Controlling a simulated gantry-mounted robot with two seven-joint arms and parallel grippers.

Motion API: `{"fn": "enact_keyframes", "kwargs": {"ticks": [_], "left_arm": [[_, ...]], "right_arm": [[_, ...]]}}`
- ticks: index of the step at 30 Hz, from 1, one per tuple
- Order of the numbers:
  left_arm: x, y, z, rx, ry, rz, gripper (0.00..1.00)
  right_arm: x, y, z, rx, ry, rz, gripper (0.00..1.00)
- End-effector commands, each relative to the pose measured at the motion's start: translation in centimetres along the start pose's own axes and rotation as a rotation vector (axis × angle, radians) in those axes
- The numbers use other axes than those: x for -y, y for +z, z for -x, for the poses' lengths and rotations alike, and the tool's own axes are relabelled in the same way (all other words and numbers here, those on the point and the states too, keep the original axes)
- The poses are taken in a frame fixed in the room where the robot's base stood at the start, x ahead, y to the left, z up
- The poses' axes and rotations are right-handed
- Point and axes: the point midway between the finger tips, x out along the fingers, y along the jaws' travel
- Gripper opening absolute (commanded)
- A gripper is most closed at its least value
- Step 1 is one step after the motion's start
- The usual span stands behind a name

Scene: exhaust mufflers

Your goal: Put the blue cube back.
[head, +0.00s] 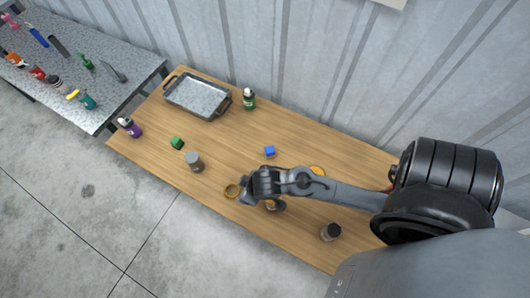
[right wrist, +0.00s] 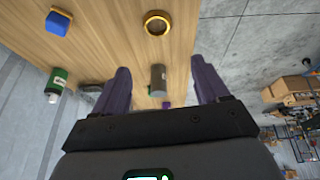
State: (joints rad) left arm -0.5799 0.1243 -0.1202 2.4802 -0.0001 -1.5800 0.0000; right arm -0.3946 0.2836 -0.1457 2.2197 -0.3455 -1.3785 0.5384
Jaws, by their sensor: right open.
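The blue cube (head: 269,152) sits on the wooden table, just beyond my right gripper in the head view. In the right wrist view the blue cube (right wrist: 58,23) is at the upper left, outside the fingers and touched by neither. My right gripper (right wrist: 160,67) is open, with its two purple fingers spread and nothing held between them. In the head view my right arm reaches in from the right, and its gripper end (head: 258,186) hangs over the table near a gold ring (head: 231,191). My left gripper is not in view.
A metal tray (head: 197,95), a green bottle (head: 249,99), a purple bottle (head: 130,127), a green cube (head: 177,142), a grey cylinder (head: 195,161) and a dark jar (head: 331,231) stand on the table. My arm partly covers an orange item (head: 318,171). A corrugated wall runs behind.

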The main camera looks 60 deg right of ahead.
Motion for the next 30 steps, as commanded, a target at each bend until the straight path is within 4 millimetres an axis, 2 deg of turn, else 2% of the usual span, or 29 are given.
{"fn": "enact_keyframes", "kwargs": {"ticks": [1, 3, 9, 13, 23, 26, 30], "left_arm": [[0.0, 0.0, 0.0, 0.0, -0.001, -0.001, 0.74], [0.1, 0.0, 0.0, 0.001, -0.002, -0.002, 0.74], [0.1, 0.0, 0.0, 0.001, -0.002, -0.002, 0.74], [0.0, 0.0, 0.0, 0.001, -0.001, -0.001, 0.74], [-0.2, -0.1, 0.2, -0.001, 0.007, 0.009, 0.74], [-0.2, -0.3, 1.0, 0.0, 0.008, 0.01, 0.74], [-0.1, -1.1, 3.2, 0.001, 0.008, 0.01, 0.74]], "right_arm": [[0.5, 0.8, 1.6, 0.013, -0.009, 0.004, 0.74], [0.5, 1.7, 3.5, 0.034, -0.016, 0.023, 0.74], [0.5, 3.6, 7.0, 0.08, -0.046, 0.05, 0.74], [0.5, 4.0, 7.7, 0.092, -0.056, 0.059, 0.74], [0.5, 4.0, 7.9, 0.091, -0.056, 0.062, 0.74], [0.4, 3.6, 8.7, 0.091, -0.056, 0.062, 0.74], [0.2, 2.7, 10.8, 0.091, -0.056, 0.062, 0.74]]}}
